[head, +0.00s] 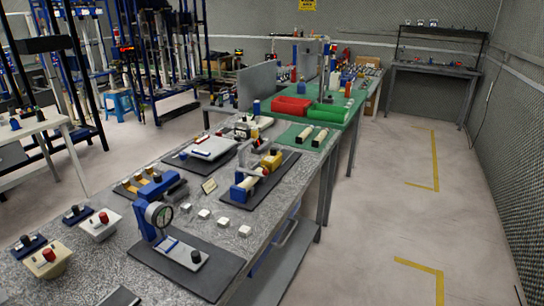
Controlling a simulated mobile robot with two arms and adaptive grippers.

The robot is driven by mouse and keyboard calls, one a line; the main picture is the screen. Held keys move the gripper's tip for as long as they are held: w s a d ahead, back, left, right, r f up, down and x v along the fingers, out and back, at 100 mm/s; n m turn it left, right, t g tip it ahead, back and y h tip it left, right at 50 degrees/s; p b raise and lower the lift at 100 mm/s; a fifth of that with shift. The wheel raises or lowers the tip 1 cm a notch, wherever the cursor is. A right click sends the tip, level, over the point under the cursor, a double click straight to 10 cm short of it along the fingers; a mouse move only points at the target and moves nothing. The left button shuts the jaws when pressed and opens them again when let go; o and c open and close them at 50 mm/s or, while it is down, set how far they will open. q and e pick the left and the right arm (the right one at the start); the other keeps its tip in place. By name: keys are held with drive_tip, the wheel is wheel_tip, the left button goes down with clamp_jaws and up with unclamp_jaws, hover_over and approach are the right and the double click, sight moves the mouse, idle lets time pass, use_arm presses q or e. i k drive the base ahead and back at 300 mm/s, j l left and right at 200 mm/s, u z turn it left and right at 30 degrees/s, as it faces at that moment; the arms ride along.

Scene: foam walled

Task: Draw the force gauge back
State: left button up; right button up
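A round dial gauge (160,214) with a white face is mounted on a blue stand (152,193) at the near part of the speckled grey bench. I take it to be the force gauge, though its markings are too small to read. Its stand is on a dark base plate (225,271). A light slide plate with a black knob (196,257) lies on that plate in front of the dial. Neither of my grippers shows in the head view.
The speckled bench (265,227) also holds several white cubes (223,221), control boxes with red knobs (99,225) and (48,262), and a blue-and-yellow fixture (245,186). A green-topped bench (340,135) stands behind. The floor on the right (385,190) is clear, with yellow markings.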

sight(273, 159)
drive_tip(key=i+l+u, duration=0.25)
drive_tip(key=i, duration=0.25)
drive_tip(key=i+l+u, duration=0.25)
drive_tip(key=i+l, duration=0.2)
